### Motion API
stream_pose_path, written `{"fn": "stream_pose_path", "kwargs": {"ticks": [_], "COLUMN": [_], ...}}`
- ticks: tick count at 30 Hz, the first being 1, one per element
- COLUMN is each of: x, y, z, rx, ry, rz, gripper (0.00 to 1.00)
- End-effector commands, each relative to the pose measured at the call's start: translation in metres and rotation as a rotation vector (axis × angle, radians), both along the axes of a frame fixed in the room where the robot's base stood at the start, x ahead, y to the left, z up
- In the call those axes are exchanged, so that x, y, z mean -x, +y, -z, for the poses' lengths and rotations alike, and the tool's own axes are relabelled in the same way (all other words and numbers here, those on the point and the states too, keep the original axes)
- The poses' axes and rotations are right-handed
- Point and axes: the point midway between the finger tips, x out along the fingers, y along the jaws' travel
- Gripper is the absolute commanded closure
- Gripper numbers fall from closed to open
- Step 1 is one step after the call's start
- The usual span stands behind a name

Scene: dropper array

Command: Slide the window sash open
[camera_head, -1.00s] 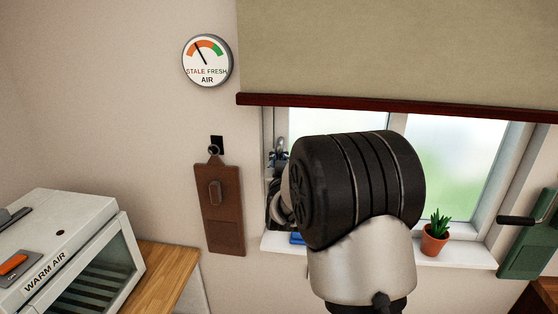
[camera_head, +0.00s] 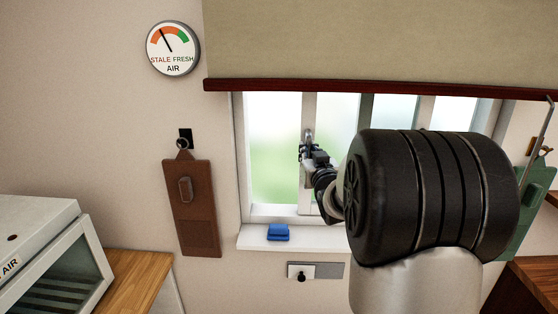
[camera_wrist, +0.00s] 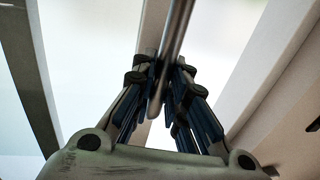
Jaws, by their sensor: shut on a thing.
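The window sash (camera_head: 309,110) is a white frame with glass, standing behind my arm in the head view. Its upright handle (camera_head: 308,137) is a metal bar, which also shows as a long grey bar in the wrist view (camera_wrist: 177,35). My gripper (camera_head: 306,153) is at this handle, and it also shows in the wrist view (camera_wrist: 165,82). Its fingers are shut on the bar, one on each side. A pane (camera_head: 270,160) of blurred green and white shows left of the handle. My arm hides the lower right of the window.
A blind (camera_head: 380,40) with a dark red bottom rail (camera_head: 380,88) covers the window's top. A blue folded cloth (camera_head: 278,232) lies on the sill (camera_head: 262,243). A round air gauge (camera_head: 173,48) points near stale. A brown board (camera_head: 192,205) hangs left; a green thing (camera_head: 518,220) hangs right.

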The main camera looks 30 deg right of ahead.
Motion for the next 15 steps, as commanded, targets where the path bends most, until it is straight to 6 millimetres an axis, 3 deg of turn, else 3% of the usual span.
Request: {"fn": "stream_pose_path", "kwargs": {"ticks": [1,6,15], "x": [0.010,0.028,0.040], "y": [-0.015,-0.041,-0.060], "z": [0.001,0.000,0.000], "rx": [-0.001,-0.002,-0.002], "ry": [0.002,0.002,0.002], "rz": [0.009,0.006,0.001], "gripper": [1.00,1.00,1.00]}}
